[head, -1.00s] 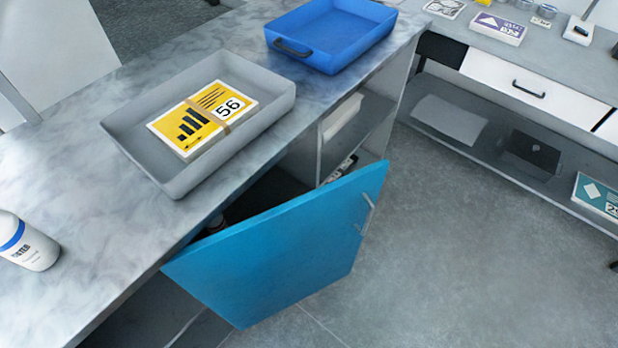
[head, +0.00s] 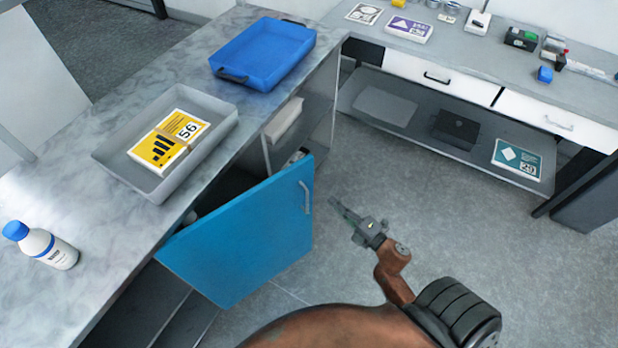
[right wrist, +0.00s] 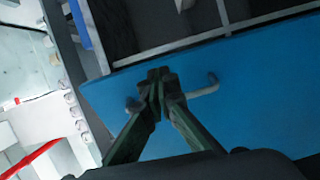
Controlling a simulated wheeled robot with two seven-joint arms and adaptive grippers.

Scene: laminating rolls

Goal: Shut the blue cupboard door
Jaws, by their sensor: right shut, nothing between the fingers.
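The blue cupboard door (head: 240,240) stands ajar under the counter in the head view, swung out over the floor. Its grey handle (head: 305,197) is near the top right edge. My right gripper (head: 336,203) is shut and empty, just right of the handle and apart from it in the head view. In the right wrist view my right gripper (right wrist: 158,76) is in front of the blue door (right wrist: 245,95), with the handle (right wrist: 205,88) partly hidden behind its fingers. Whether they touch cannot be told. My left gripper is not in view.
On the marbled counter (head: 75,130) are a grey tray (head: 215,128) with a yellow banded stack, a blue tray (head: 262,55) and a white bottle (head: 45,246). A second bench (head: 455,57) with drawers stands at the back right. The floor between is clear.

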